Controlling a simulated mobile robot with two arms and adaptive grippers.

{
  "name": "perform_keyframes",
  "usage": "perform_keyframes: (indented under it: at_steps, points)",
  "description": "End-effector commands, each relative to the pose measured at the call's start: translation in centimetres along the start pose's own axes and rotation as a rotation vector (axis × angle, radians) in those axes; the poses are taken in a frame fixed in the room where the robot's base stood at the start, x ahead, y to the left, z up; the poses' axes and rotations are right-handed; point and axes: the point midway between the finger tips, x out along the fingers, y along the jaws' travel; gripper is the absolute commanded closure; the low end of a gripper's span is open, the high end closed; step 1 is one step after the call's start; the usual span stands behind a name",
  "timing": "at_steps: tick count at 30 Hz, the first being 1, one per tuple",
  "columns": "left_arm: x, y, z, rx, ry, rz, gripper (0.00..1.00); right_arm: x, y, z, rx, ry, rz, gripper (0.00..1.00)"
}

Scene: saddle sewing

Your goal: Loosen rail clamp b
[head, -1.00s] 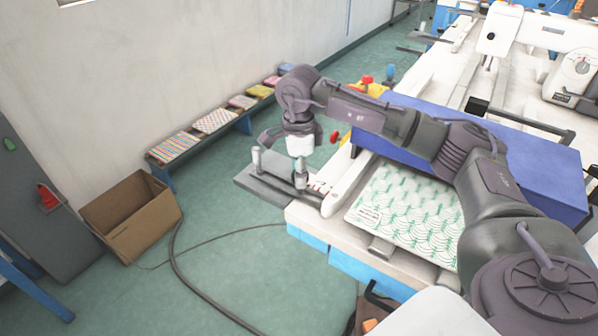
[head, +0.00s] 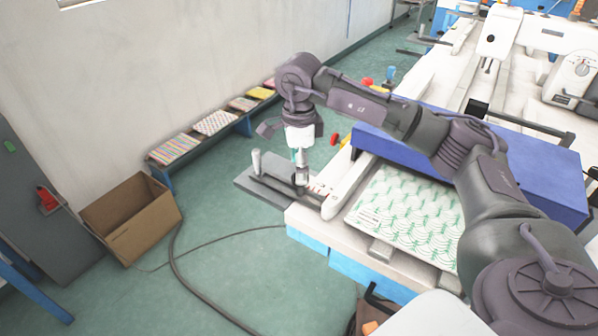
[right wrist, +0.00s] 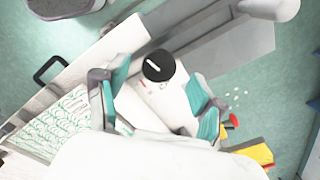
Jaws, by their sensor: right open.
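My right gripper (head: 299,158) points down at the near end of the rail in the head view. A small upright clamp (head: 301,177) stands directly under it, partly hidden by the fingers. In the right wrist view the clamp's round black top (right wrist: 158,66) has a white line across it. It lies between the teal-padded fingers of the open gripper (right wrist: 157,88), with space on both sides. No label tells which is clamp b. My left gripper is not in view.
A patterned green-and-white panel (head: 412,216) lies on the white table beside a blue box (head: 535,176). Red knobs (head: 334,138) are close behind the gripper. A cardboard box (head: 132,218) and cable are on the floor. The bench (head: 205,144) along the wall holds several coloured pads.

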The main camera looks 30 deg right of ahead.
Motion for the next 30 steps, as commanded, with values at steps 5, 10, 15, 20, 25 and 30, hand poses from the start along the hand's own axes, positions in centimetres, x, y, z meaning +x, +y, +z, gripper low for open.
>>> perform_keyframes:
  at_steps: [5, 10, 15, 20, 25, 30]
  points:
    - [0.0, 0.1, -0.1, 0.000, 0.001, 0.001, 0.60, -4.1, -0.1, 0.1, 0.001, -0.004, -0.006, 0.32]
    - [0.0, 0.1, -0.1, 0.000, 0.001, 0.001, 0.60, -7.3, -0.1, 0.1, 0.001, -0.004, -0.005, 0.32]
    - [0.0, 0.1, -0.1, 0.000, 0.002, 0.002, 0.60, -9.1, -0.1, 0.1, 0.000, -0.002, -0.003, 0.32]
    - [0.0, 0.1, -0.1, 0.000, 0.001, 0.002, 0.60, -9.5, 0.0, 0.0, 0.000, -0.002, -0.002, 0.32]
    - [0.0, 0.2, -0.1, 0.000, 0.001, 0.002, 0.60, -9.5, -0.1, 0.0, 0.000, -0.002, -0.002, 0.32]
    - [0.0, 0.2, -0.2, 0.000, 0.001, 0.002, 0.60, -9.4, -0.1, 0.0, 0.000, -0.002, -0.002, 0.32]
